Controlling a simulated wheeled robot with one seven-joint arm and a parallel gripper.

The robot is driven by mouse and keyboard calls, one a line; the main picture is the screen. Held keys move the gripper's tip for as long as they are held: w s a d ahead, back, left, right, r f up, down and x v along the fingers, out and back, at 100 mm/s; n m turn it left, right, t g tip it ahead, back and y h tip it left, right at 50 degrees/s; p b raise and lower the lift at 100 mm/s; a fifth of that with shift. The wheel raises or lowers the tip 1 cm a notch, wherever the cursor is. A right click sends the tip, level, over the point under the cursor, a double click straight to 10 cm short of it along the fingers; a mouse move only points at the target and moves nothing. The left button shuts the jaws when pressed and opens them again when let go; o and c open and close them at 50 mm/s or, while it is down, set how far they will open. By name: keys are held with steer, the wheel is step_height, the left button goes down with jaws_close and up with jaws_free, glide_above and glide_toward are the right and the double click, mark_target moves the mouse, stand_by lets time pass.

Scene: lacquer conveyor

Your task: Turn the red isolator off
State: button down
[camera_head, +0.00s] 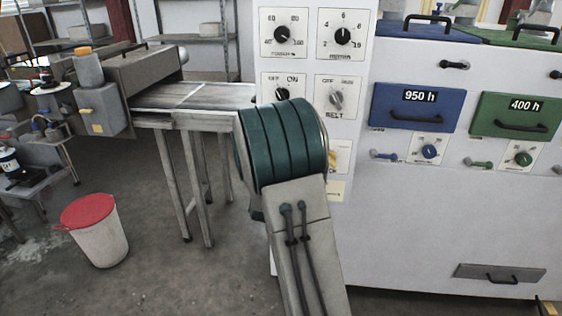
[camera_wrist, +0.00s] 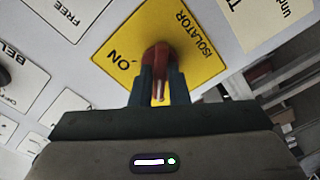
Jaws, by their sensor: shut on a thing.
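The red isolator handle (camera_wrist: 160,58) sits on a yellow plate (camera_wrist: 195,50) marked "ISOLATOR" and "ON" in the wrist view. My gripper (camera_wrist: 160,90) is shut on the handle, with one dark finger on each side of it. The handle's lower part is partly hidden between the fingers.
The white panel carries other knobs, including the belt knob (camera_head: 336,98) and two upper dials. Blue (camera_head: 415,108) and green (camera_head: 515,117) drawers are at the right. A conveyor (camera_head: 195,96) and a red-lidded bin (camera_head: 95,230) stand at the left.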

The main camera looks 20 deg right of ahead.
steer(key=c, duration=1.5)
jaws_free()
steer(key=shift+o, duration=0.2)
steer(key=v, duration=1.4)
steer(key=shift+w, duration=0.1)
